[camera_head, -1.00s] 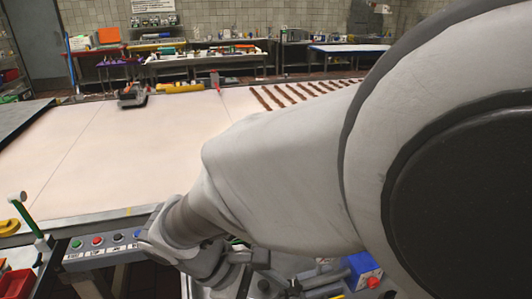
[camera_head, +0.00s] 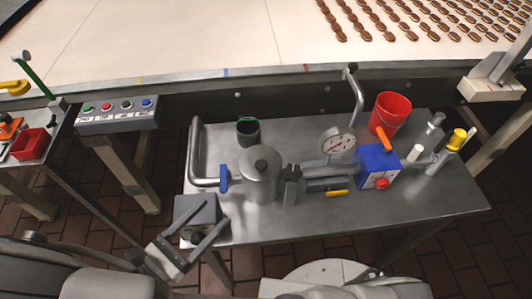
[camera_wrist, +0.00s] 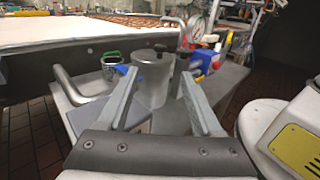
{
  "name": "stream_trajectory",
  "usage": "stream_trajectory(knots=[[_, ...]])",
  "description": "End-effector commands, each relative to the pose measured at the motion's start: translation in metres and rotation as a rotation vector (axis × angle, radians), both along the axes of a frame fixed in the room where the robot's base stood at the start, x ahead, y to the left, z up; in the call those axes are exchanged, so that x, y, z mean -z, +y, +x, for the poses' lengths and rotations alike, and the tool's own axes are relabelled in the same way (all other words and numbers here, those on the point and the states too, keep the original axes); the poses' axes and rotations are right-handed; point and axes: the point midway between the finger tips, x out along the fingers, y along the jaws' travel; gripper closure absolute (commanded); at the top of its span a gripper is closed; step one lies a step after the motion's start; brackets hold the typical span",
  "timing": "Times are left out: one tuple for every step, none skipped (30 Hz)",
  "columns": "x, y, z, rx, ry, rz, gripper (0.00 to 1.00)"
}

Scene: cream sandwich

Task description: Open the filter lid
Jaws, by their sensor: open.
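The filter is a round metal canister (camera_head: 261,187) with a domed lid (camera_head: 259,161) and a dark knob on top. It stands on the steel table, and the lid sits on it. In the wrist view, the canister (camera_wrist: 153,65) appears beyond and between my fingers. My gripper (camera_head: 208,219) is open and empty near the table's front left corner, in front of and left of the canister and apart from it. The fingers (camera_wrist: 158,76) also show in the wrist view. The lid's hinge or clasp cannot be made out clearly.
A pipe with a blue valve (camera_head: 224,178) joins the canister's left side. A gauge (camera_head: 338,142), a blue pump box (camera_head: 377,165) and a red bucket (camera_head: 389,115) stand to the right. A grey box (camera_head: 197,217) sits beside my fingers. The conveyor (camera_head: 190,45) runs behind.

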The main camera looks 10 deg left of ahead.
Motion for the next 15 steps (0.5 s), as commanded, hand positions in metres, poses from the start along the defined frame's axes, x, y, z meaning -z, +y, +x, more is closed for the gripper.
stream_trajectory(knots=[[-0.001,-0.003,0.004,0.002,-0.002,-0.001,0.33],[-0.001,-0.005,0.007,0.003,-0.002,-0.001,0.33],[-0.001,-0.008,0.012,0.004,-0.002,-0.002,0.33],[-0.001,-0.011,0.017,0.004,-0.002,-0.001,0.33],[-0.002,-0.014,0.021,0.005,-0.002,-0.001,0.33],[-0.002,-0.018,0.028,0.006,-0.001,-0.002,0.33],[-0.002,-0.021,0.034,0.006,-0.002,0.0,0.33],[-0.002,-0.025,0.039,0.006,-0.002,-0.001,0.33],[-0.002,-0.03,0.047,0.007,0.0,-0.001,0.33],[-0.002,-0.033,0.053,0.007,0.0,-0.001,0.33],[-0.001,-0.037,0.058,0.007,0.0,-0.001,0.33],[-0.001,-0.042,0.066,0.007,0.0,-0.001,0.33],[-0.001,-0.045,0.072,0.007,0.0,0.0,0.33],[-0.001,-0.049,0.077,0.008,0.0,-0.001,0.33],[-0.001,-0.053,0.085,0.007,-0.001,-0.001,0.33]])
